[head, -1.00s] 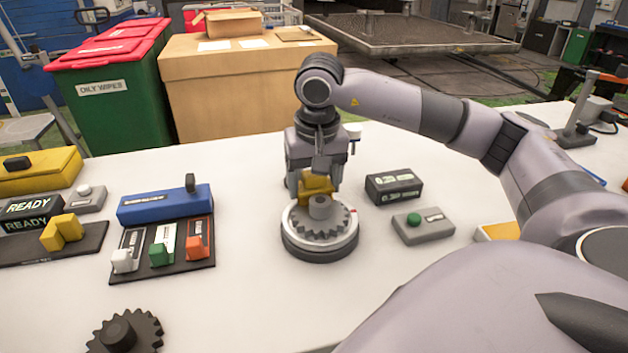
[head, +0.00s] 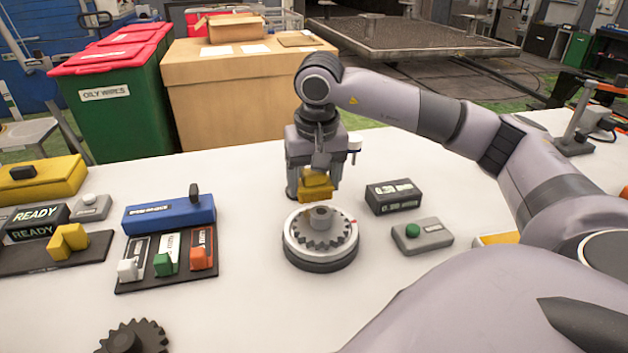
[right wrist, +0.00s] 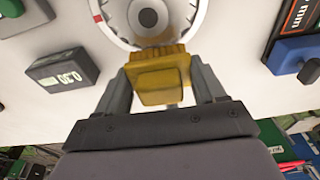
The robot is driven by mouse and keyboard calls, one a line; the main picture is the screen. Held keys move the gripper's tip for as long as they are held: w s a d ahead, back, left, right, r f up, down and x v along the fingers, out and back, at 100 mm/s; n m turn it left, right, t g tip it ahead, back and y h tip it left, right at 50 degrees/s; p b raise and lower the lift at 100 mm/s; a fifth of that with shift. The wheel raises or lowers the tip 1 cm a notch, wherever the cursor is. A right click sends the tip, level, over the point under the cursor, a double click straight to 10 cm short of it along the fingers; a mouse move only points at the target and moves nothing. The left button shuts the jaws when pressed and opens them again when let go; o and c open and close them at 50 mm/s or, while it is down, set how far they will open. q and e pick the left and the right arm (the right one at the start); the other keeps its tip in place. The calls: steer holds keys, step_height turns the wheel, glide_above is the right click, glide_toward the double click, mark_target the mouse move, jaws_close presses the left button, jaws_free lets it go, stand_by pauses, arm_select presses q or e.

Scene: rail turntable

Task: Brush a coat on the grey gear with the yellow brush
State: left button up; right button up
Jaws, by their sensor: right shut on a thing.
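My right gripper (head: 316,190) is shut on the yellow brush (head: 316,187), a chunky yellow block. It holds the brush at the far edge of the turntable (head: 320,262). The grey gear (head: 339,236), toothed with a round hub, sits on the turntable inside a pale ring with a small red mark. In the right wrist view the brush (right wrist: 160,78) is between the two fingers, its bristle end by the ring and gear rim. A brownish patch shows there; I cannot tell whether it is coat or shadow. Contact with the gear is unclear. My left gripper is not in view.
Right of the turntable are a black display box (head: 394,196) and a grey box with a green button (head: 422,236). Left are a blue box (head: 168,212) and a panel of white, green and orange switches (head: 170,258). A dark gear (head: 133,338) lies at the front left.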

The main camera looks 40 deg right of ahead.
steer(key=shift+r+p, duration=1.65)
steer(key=shift+r, duration=0.75)
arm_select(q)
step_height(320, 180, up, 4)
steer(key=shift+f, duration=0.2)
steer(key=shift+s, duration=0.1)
arm_select(e)
steer(key=shift+f, duration=0.1)
